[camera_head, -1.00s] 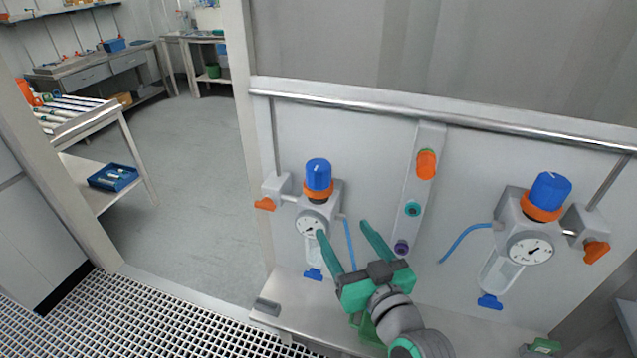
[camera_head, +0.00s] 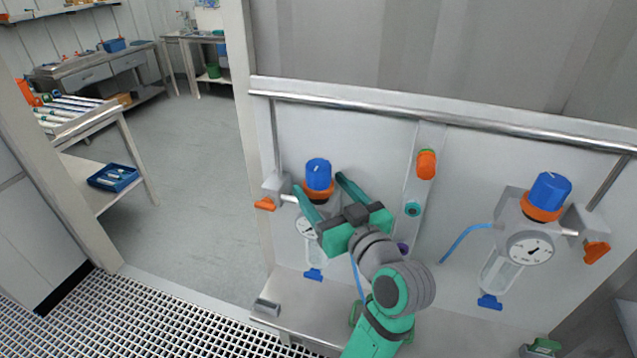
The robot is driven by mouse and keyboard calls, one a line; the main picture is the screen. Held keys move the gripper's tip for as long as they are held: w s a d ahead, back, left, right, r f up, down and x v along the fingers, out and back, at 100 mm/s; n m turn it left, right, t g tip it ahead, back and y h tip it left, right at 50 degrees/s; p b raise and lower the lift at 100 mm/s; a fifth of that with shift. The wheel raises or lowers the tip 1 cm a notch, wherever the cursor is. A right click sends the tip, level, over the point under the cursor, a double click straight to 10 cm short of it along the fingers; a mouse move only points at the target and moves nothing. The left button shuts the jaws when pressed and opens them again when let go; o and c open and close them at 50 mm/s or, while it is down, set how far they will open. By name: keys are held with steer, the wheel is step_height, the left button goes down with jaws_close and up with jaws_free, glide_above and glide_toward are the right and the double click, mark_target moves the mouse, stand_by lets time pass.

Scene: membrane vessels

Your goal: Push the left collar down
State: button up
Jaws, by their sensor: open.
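The left regulator has a blue knob (camera_head: 318,172) on top with an orange collar (camera_head: 317,190) directly beneath it. My gripper (camera_head: 319,182) is open, with one green finger on the left of the collar and the other on its right. In the picture the fingertips frame the collar and the lower part of the knob; whether they touch cannot be told. The left gauge (camera_head: 303,227) is partly hidden behind my gripper.
The right regulator has a blue knob (camera_head: 551,188), an orange collar (camera_head: 541,207) and a gauge (camera_head: 531,248). A strip with an orange fitting (camera_head: 427,164) and a teal port (camera_head: 412,209) stands between them. An orange valve handle (camera_head: 265,204) is at left. A rail (camera_head: 400,111) runs above.

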steer(key=shift+x, duration=1.25)
steer(key=shift+c, duration=0.6)
steer(key=c, duration=1.4)
steer(key=shift+f, duration=0.75)
steer(key=o, duration=1.5)
steer(key=v, duration=1.1)
steer(key=shift+w, duration=0.1)
